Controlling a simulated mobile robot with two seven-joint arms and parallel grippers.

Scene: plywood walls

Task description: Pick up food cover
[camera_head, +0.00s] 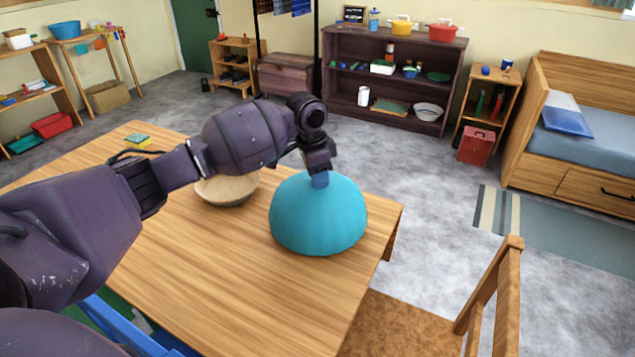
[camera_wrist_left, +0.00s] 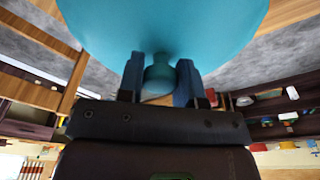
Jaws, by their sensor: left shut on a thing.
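The food cover (camera_head: 318,222) is a turquoise dome at the right part of the wooden table (camera_head: 225,300). My left gripper (camera_head: 319,180) is at its top, pointing down. In the left wrist view the cover (camera_wrist_left: 160,28) fills the top, and its knob sits between the two blue fingers of my left gripper (camera_wrist_left: 160,78). The fingers are shut on the knob. I cannot tell whether the cover's rim touches the table or is slightly above it. My right gripper does not show.
A shallow tan bowl (camera_head: 228,190) stands on the table, left of the cover and partly behind my left arm. A sponge-like stack (camera_head: 138,139) lies at the table's far left. A wooden chair (camera_head: 490,290) stands at the right front.

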